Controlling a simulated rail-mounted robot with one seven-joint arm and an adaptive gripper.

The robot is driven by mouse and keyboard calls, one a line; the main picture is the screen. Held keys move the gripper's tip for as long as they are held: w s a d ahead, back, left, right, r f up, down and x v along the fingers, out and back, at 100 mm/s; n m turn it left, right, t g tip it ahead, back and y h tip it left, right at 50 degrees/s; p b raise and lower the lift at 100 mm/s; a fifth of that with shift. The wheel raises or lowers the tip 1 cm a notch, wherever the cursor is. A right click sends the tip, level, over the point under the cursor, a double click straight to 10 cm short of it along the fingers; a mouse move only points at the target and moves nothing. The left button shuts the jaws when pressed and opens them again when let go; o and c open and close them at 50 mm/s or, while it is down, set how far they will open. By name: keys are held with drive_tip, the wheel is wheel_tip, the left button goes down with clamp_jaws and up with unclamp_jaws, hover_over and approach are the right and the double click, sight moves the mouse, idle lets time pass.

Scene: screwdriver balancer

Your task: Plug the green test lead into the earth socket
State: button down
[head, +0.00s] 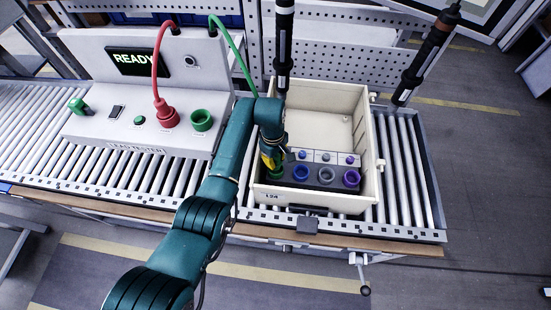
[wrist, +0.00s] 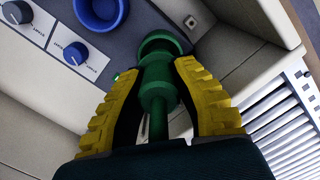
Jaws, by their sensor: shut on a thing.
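My gripper (head: 271,156) is inside the left part of a cream crate (head: 375,140), over the left end of a dark socket panel (head: 312,186). Its yellow fingers are shut on the green lead's plug (wrist: 158,92) in the wrist view. A green socket (wrist: 160,40) lies directly beyond the plug, leftmost in the row. The plug's nose overlaps the socket's near rim, and part of the socket's dark opening shows. I cannot tell whether the plug is inserted. The green lead (head: 236,55) runs from the tester's top down to my gripper.
Blue (head: 301,172), grey (head: 326,175) and purple (head: 350,178) sockets continue the row, with knobs behind. The tester (head: 90,135) reads READY. A red plug (head: 165,113) sits on it beside an empty green holder (head: 201,120). Two tools hang nearby; one (head: 283,45) is above the crate.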

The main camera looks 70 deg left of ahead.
sight(276, 164)
drive_tip(key=shift+f, duration=0.25)
drive_tip(key=shift+f+b, duration=0.35)
drive_tip(key=shift+b, duration=0.05)
drive_tip(key=shift+f+b, duration=0.7)
drive_tip(key=shift+f, duration=0.35)
drive_tip(key=shift+f, duration=0.35)
drive_tip(key=c, duration=0.9)
unclamp_jaws()
